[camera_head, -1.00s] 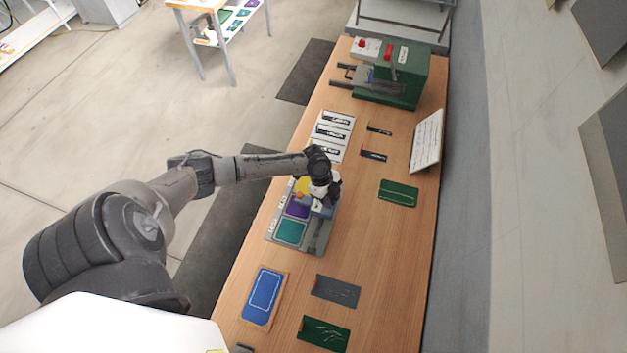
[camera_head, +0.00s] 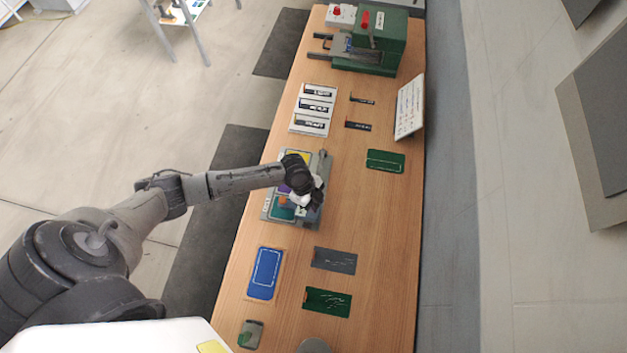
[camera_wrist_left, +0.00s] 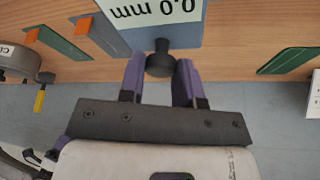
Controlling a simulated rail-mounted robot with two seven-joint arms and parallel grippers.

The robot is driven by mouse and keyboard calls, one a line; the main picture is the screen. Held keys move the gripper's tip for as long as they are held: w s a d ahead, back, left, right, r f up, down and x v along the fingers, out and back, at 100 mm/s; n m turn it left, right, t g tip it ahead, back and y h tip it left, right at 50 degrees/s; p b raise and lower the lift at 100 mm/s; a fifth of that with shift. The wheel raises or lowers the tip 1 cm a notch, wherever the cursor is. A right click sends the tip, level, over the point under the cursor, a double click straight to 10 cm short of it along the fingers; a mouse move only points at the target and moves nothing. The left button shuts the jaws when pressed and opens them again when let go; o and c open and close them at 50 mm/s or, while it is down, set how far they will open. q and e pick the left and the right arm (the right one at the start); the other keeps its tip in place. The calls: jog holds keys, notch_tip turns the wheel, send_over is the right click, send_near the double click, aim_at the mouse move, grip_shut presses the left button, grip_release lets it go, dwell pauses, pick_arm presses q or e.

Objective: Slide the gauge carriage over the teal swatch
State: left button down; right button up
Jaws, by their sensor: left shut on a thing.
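The swatch gauge (camera_head: 267,208) lies on the wooden bench, with a yellow swatch (camera_head: 300,154) at its far end, a mostly covered purple one, and the teal swatch (camera_head: 280,213) at its near end. My left gripper (camera_head: 311,198) is over the gauge's right side, around the purple and teal swatches. In the left wrist view its purple fingers (camera_wrist_left: 160,68) are shut on the black knob (camera_wrist_left: 159,60) of the gauge carriage (camera_wrist_left: 185,33), whose plate reads 0.0 mm. My arm hides most of the carriage in the head view, so its exact cover of the teal swatch is unclear. My right gripper is out of view.
A blue card (camera_head: 265,273), a grey card (camera_head: 333,259) and a green card (camera_head: 328,301) lie nearer. A green press (camera_head: 375,42) stands at the far end, before it a white rack (camera_head: 312,110). Another green card (camera_head: 385,161) lies right. Bench right of the gauge is clear.

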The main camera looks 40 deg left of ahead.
pick_arm(q)
jog(key=c, duration=0.8)
grip_release()
jog(key=shift+s+d, duration=0.15)
jog(key=shift+c, duration=0.2)
jog(key=shift+r, duration=0.25)
jog(key=b+v, duration=0.2)
jog(key=v, duration=1.1)
jog(key=shift+a+r, duration=0.2)
